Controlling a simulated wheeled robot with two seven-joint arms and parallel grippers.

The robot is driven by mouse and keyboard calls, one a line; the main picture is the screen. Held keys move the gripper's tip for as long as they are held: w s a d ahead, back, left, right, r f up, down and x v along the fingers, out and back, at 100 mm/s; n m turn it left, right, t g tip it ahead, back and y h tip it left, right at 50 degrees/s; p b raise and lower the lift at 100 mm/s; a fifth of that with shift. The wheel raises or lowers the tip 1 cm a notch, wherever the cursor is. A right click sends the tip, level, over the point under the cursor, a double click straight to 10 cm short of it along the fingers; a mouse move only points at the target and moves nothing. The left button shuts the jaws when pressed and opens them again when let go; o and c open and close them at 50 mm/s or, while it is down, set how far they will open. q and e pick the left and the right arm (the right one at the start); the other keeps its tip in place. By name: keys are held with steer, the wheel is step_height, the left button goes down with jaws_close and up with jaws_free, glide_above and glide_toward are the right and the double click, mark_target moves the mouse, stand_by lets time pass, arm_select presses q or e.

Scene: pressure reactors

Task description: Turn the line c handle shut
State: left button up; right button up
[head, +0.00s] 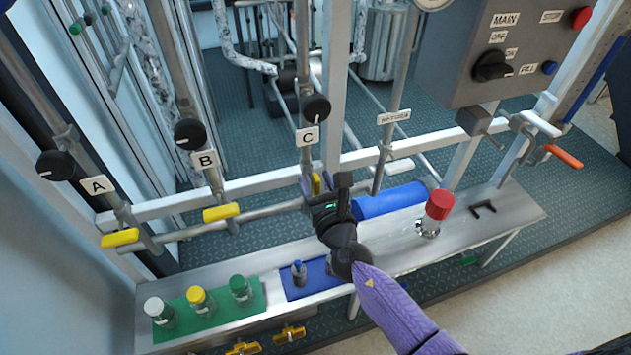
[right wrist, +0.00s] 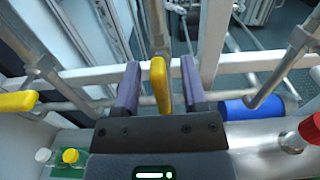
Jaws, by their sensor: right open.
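The line C handle is a yellow lever (head: 316,184) low on the pipe below the C label (head: 308,137). In the head view it is mostly hidden by my right gripper (head: 328,186). In the right wrist view the yellow handle (right wrist: 160,86) stands lengthwise, roughly along its pipe, between the two purple fingers of my right gripper (right wrist: 160,84). The fingers are open, one on each side, with gaps visible. The line A handle (head: 120,238) and line B handle (head: 221,212) lie crosswise to their pipes. My left gripper is not in view.
A steel bench (head: 400,251) below holds capped bottles, a blue cylinder (head: 390,201) and a red-capped bottle (head: 437,211). A white frame rail (head: 265,183) runs behind the handles. A control box (head: 520,50) hangs at upper right, with an orange handle (head: 563,156) below it.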

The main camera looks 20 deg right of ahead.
steer(key=shift+w, duration=0.1)
jaws_close()
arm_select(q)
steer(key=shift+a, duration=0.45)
